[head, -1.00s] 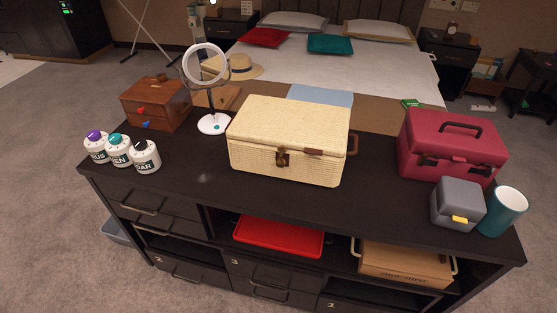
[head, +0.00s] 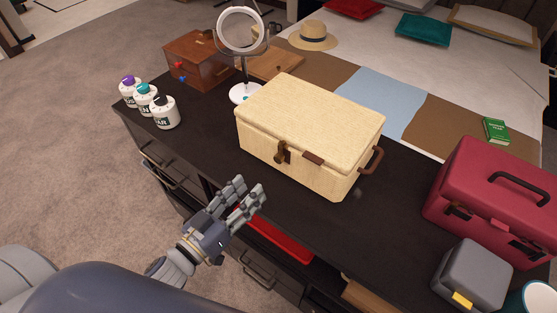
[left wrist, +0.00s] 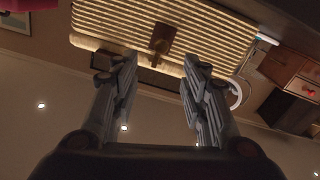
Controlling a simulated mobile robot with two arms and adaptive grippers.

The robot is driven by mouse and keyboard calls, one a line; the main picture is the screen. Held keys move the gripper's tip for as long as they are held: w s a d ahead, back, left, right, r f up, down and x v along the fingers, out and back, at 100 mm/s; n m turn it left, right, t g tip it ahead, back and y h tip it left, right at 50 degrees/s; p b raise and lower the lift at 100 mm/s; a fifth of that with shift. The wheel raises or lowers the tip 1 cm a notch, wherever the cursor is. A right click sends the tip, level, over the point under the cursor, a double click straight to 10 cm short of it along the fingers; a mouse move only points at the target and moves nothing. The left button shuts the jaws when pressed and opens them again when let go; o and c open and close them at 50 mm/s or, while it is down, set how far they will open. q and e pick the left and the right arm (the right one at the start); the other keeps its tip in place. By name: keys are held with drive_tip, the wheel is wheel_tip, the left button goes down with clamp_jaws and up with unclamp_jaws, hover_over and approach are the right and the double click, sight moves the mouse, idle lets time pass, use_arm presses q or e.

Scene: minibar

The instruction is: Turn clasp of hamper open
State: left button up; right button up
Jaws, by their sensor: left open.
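The hamper (head: 310,130) is a cream woven box with a closed lid on the dark cabinet top. Its brown clasp (head: 283,153) sits on the front face, hanging down over the lid seam. My left gripper (head: 252,192) is open and empty, in front of and below the clasp, apart from it. In the left wrist view the hamper (left wrist: 205,35) appears upside down, with the clasp (left wrist: 161,40) beyond and roughly between the open fingers (left wrist: 158,72). My right gripper is not in view.
A ring mirror (head: 242,95) and wooden box (head: 198,60) stand left of the hamper, with several white jars (head: 165,113). A red case (head: 500,200), grey box (head: 472,275) and cup (head: 537,298) are at the right. A red tray (head: 280,240) lies below the top.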

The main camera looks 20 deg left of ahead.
sight(277, 160)
use_arm(q)
drive_tip(key=p+x, duration=0.1)
drive_tip(key=x, duration=0.7)
drive_tip(key=shift+w, duration=0.35)
drive_tip(key=shift+x, duration=0.85)
drive_tip(key=shift+f, duration=0.1)
clamp_jaws()
